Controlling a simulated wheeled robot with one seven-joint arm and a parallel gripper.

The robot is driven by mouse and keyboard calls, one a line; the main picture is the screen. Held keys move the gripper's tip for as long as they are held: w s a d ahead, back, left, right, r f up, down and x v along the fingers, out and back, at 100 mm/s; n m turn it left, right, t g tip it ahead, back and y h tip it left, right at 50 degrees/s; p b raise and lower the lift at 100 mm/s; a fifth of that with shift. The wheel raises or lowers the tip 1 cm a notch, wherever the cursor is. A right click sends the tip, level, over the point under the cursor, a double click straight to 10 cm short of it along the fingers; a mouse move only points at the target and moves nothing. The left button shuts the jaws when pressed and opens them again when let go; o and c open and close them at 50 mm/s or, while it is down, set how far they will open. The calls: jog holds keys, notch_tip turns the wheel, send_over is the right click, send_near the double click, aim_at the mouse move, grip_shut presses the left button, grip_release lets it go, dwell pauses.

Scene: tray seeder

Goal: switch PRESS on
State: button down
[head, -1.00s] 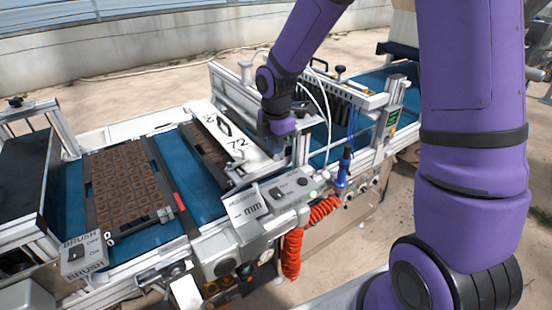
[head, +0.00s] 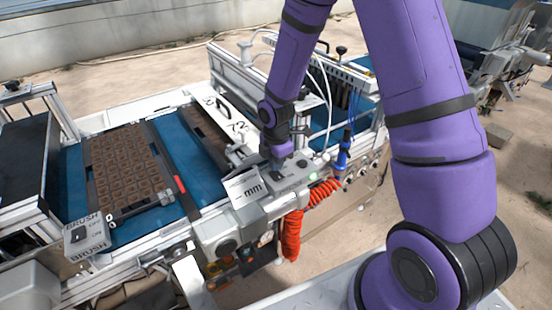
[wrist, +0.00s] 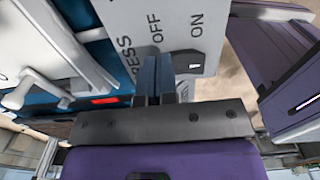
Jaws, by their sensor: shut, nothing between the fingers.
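The PRESS switch box (head: 291,184) is a grey box on the machine's near side rail, right of the mm display. In the wrist view its grey face (wrist: 172,22) carries the words PRESS, OFF and ON. A dark rocker switch (wrist: 197,63) shows beside the fingers, partly hidden by them. Which side of the rocker is pressed cannot be told. My gripper (wrist: 156,72) is shut and empty, with its fingertips close over the box face beside the rocker. Contact cannot be told. In the head view my gripper (head: 278,160) is above the box.
The mm display (head: 243,187) stands just left of the box. A green lamp (head: 313,176) and a red coiled hose (head: 291,235) are to its right and below. A BRUSH switch box (head: 86,236) is at far left. A seed tray (head: 170,206) lies on the blue belt.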

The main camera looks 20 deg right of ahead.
jog(key=shift+w+f+g, duration=0.1)
jog(key=shift+f+g, duration=0.1)
jog(key=shift+g, duration=0.1)
jog(key=shift+r, duration=0.15)
jog(key=shift+r, duration=0.65)
dwell(0.3)
